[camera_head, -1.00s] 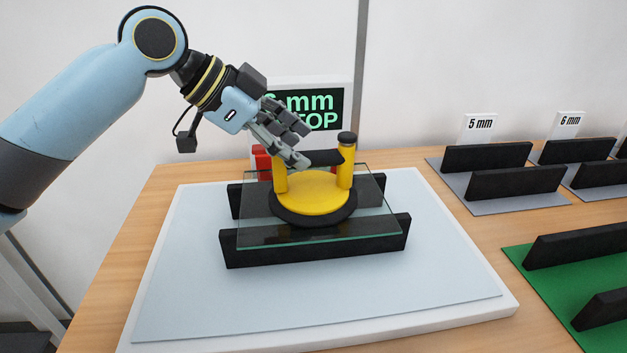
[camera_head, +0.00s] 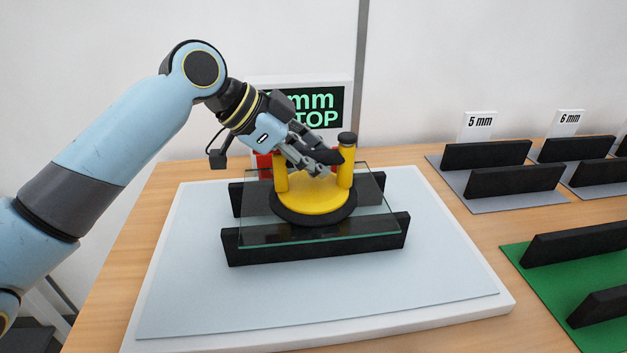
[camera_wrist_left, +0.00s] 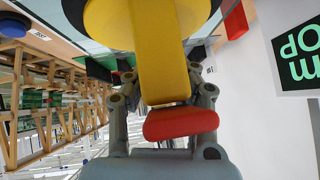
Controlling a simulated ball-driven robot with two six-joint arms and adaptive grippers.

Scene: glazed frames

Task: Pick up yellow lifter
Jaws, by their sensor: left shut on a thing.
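The yellow lifter (camera_head: 313,198) has a round yellow body with a black rim, two yellow posts and a dark bar between them. It stands on a clear glass pane (camera_head: 262,228). My left gripper (camera_head: 323,163) reaches down from the upper left and is shut on the lifter at its handle, hiding most of the bar. In the left wrist view the lifter (camera_wrist_left: 155,50) fills the middle, between the finger links of my left gripper (camera_wrist_left: 163,98). A red piece (camera_wrist_left: 182,123) shows at its near end. My right gripper is not in view.
The pane rests across two black rails (camera_head: 315,249) on a pale mat (camera_head: 320,300). A sign reading "mm STOP" (camera_head: 325,105) stands close behind, with a red object (camera_head: 264,162) by it. Black racks (camera_head: 514,180) and a green mat (camera_head: 535,275) lie right. The mat's front is clear.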

